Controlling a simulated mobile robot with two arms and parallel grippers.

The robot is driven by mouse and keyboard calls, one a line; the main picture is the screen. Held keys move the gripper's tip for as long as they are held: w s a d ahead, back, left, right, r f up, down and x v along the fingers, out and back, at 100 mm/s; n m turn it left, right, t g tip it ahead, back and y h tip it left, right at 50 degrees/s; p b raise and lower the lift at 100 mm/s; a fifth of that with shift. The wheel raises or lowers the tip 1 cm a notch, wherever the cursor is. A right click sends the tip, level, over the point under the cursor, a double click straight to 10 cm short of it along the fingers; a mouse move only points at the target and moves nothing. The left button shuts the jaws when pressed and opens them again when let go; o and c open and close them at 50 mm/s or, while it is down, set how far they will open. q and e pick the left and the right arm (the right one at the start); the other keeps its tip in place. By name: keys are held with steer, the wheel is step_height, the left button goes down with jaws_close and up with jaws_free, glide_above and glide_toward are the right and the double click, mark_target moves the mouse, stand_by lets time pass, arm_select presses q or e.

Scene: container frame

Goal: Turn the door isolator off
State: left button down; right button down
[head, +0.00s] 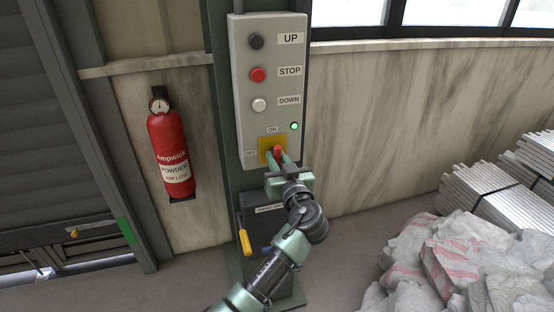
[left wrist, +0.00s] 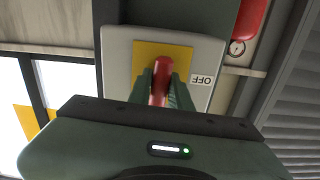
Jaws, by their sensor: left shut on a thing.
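The door isolator is a red handle (head: 277,151) on a yellow plate (head: 264,143), low on a grey control panel (head: 243,88). An ON label (head: 272,129) is above the plate and an OFF label (head: 250,153) is to its left. A small green light (head: 294,126) glows beside ON. My left gripper (head: 280,158) is shut on the handle and hides much of it. In the left wrist view the red handle (left wrist: 161,80) stands between the two green fingers, and the OFF label (left wrist: 203,80) is upside down. My right gripper is out of view.
UP, STOP and DOWN buttons are higher on the panel. A red fire extinguisher (head: 169,152) hangs to the left. A dark box (head: 262,218) with a yellow-handled tool (head: 244,242) is below. Sacks (head: 440,262) and stacked metal bars (head: 492,193) lie at the right.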

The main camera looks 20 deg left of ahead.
arm_select(q)
steer(key=shift+m+b, duration=0.35)
steer(key=shift+m, duration=1.45)
steer(key=m, duration=0.3)
steer(key=shift+r+m, duration=0.1)
steer(key=shift+m, duration=0.3)
steer(key=m+p, duration=0.1)
steer(key=m, duration=0.3)
steer(key=shift+a+r, duration=0.1)
steer(key=m+p, duration=0.3)
steer(key=m, duration=0.3)
steer(key=c, duration=1.3)
jaws_free()
steer(key=shift+s, duration=0.1)
